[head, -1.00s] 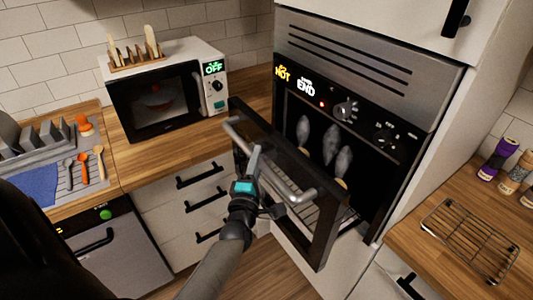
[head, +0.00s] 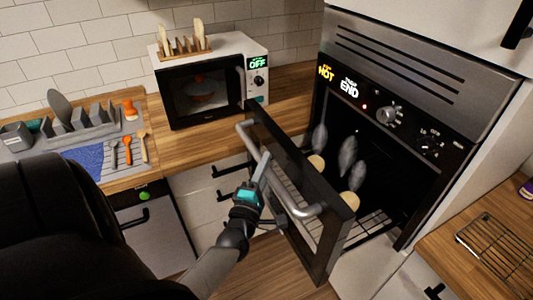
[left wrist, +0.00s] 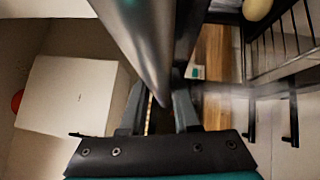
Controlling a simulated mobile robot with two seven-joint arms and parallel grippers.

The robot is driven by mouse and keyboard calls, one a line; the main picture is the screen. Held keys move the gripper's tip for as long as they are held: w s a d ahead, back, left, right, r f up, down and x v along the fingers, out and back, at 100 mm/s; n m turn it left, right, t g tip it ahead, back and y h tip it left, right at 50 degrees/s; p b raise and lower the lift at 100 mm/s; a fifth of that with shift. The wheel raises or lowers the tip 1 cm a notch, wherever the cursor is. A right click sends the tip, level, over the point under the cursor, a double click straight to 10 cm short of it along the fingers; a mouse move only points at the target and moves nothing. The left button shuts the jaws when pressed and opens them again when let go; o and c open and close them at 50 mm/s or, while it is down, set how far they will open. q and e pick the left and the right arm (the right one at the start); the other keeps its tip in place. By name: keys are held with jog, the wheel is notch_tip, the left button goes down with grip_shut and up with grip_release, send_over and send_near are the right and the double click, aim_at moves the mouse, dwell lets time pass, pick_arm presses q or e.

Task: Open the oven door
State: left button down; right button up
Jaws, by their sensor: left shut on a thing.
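The oven (head: 425,60) stands at the right in the head view, dark inside, with grey steam wisps and pale round items on its rack. Its dark door (head: 335,225) is partly open and stands out from the oven front. The silver handle (head: 290,200) runs along the door's outer face. My left gripper (head: 262,172) is shut on this handle, near its middle. In the left wrist view, the handle (left wrist: 150,45) passes between the fingers of my left gripper (left wrist: 158,115), filling the upper middle. My right gripper is not in view.
A microwave (head: 205,85) with a wooden rack on top stands on the counter left of the oven. A dish rack (head: 75,130) with utensils is farther left. A wire rack (head: 495,250) lies on the right counter.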

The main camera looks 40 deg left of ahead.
pick_arm(q)
jog(key=c, duration=0.7)
grip_release()
jog(key=shift+o, duration=0.2)
jog(key=b+v, duration=0.2)
jog(key=v, duration=1.3)
jog(key=shift+d+f, duration=0.1)
jog(key=s+d+f+m+g+h+b, duration=0.1)
jog(key=d+f+m+g+h+b, duration=0.3)
jog(key=f, duration=0.7)
jog(key=s+d+f+m+g+h+b, duration=0.1)
jog(key=d+f+m, duration=0.3)
jog(key=f, duration=0.7)
jog(key=s+d+f+m+g+h+b, duration=0.1)
jog(key=d+f+m+g+h+b, duration=0.1)
jog(key=f+m, duration=0.65)
jog(key=s+f+m+g+b, duration=0.3)
jog(key=s+f+m+g, duration=0.2)
jog(key=s+f, duration=0.5)
jog(key=s+f+m+g+b, duration=0.3)
jog(key=s+f+m+g, duration=0.2)
jog(key=s+f, duration=0.5)
notch_tip(320, 180, down, 5)
jog(key=shift+s+d+f+h, duration=0.25)
jog(key=shift+s+d+h, duration=0.05)
jog(key=shift+d, duration=0.05)
